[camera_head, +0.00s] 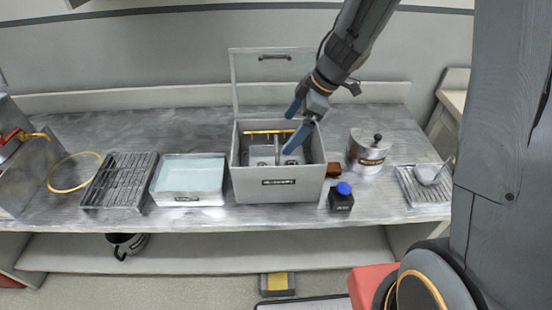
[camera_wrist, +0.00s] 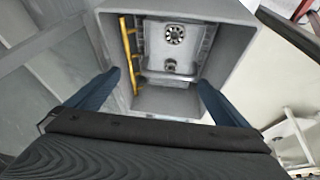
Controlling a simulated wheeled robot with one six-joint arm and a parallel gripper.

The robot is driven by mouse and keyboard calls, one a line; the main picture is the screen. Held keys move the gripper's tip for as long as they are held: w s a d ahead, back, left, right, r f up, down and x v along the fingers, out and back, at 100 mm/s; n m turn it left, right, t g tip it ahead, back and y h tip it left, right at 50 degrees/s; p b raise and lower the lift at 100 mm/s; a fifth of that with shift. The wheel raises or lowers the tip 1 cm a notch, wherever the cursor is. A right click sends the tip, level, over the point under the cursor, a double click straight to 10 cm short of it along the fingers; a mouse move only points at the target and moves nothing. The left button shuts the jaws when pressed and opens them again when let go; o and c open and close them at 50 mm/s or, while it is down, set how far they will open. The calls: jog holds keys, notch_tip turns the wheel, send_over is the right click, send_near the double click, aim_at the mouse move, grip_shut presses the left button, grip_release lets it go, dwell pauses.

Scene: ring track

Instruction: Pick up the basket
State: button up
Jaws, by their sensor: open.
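A grey box (camera_head: 277,190) with its lid (camera_head: 273,67) raised stands on the bench. A yellow bar (camera_head: 268,132) shows inside it near the back wall. In the wrist view the yellow bar (camera_wrist: 129,50) runs along the left inside wall, beside a grey metal piece (camera_wrist: 176,48) with round fittings. I cannot tell for sure which part is the basket. My gripper (camera_head: 289,133) is open, with its blue fingers over the box opening. In the wrist view my gripper (camera_wrist: 159,80) has its fingers apart, with nothing between them.
A shallow tray (camera_head: 187,201), a dark rack (camera_head: 120,182) and a yellow ring (camera_head: 75,172) are left of the box. A blue-capped bottle (camera_head: 341,199), a lidded pot (camera_head: 367,154) and a grooved tray (camera_head: 424,188) are on the right. The raised lid stands behind the opening.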

jog(key=shift+n+g, duration=0.5)
jog(key=shift+g, duration=0.1)
jog(key=x, duration=0.4)
jog(key=d+x, duration=0.1)
jog(key=x, duration=0.4)
jog(key=s+x, duration=0.1)
jog(key=x, duration=0.3)
jog(key=shift+f, duration=0.5)
jog(key=shift+d, duration=0.1)
jog(key=shift+c, duration=0.4)
jog(key=c, duration=1)
